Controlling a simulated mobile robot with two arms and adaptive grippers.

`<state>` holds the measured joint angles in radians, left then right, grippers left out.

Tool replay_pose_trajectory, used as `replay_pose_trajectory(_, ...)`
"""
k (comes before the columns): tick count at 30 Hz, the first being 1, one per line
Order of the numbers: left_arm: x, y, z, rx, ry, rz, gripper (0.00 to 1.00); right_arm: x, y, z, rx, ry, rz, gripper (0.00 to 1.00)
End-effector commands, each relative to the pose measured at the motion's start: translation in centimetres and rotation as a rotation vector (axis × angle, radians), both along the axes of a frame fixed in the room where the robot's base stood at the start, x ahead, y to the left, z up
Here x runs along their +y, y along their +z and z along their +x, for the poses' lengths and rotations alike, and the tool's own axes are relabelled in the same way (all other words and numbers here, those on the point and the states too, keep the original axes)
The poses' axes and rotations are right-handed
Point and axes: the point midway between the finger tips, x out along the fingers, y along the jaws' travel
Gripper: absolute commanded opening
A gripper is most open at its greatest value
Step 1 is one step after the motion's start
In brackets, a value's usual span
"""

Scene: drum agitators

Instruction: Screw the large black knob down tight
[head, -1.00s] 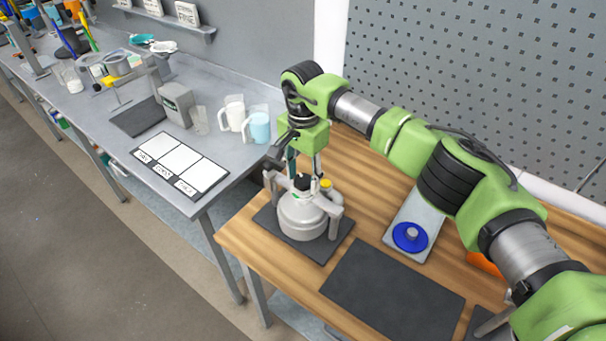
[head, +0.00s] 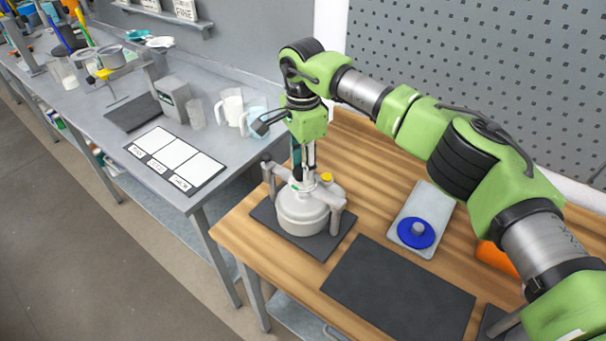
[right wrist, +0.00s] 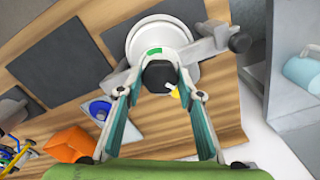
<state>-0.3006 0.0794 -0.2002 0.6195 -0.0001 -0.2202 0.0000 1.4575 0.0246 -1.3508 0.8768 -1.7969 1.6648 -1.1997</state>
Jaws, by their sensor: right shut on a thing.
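A round pale grey vessel (head: 303,212) with a clamp bar across its lid stands on a dark mat in the head view. The vessel also shows at the top of the right wrist view (right wrist: 150,35). The large black knob (right wrist: 160,76) sits at the lid's centre in the right wrist view; in the head view my fingers mostly hide it. My right gripper (head: 303,178) points down over the lid. Its fingers are shut on the black knob, one on each side, as the right wrist view shows. My left gripper is not in view.
A small yellow knob (head: 327,177) sits on the lid close to my fingers. A grey plate with a blue disc (head: 408,235) and an empty dark mat (head: 395,290) lie to the right on the wooden table. Mugs (head: 232,107) stand on the grey bench behind.

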Motion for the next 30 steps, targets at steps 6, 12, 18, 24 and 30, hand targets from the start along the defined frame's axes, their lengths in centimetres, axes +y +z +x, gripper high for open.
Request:
replay_pose_trajectory(6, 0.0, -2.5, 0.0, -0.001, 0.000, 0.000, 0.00, 0.1, -0.1, 0.2, -0.006, -0.206, 0.001, 0.12)
replay_pose_trajectory(12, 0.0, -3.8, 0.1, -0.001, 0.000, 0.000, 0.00, 0.1, 0.0, 0.2, -0.006, -0.396, 0.003, 0.12)
replay_pose_trajectory(18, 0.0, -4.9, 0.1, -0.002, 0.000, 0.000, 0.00, 0.1, 0.1, 0.3, -0.007, -0.586, 0.004, 0.12)
replay_pose_trajectory(24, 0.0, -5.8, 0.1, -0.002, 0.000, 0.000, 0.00, 0.2, 0.2, 0.3, -0.007, -0.776, 0.005, 0.12)
replay_pose_trajectory(30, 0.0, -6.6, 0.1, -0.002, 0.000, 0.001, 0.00, 0.1, 0.3, 0.4, -0.009, -0.965, 0.006, 0.12)
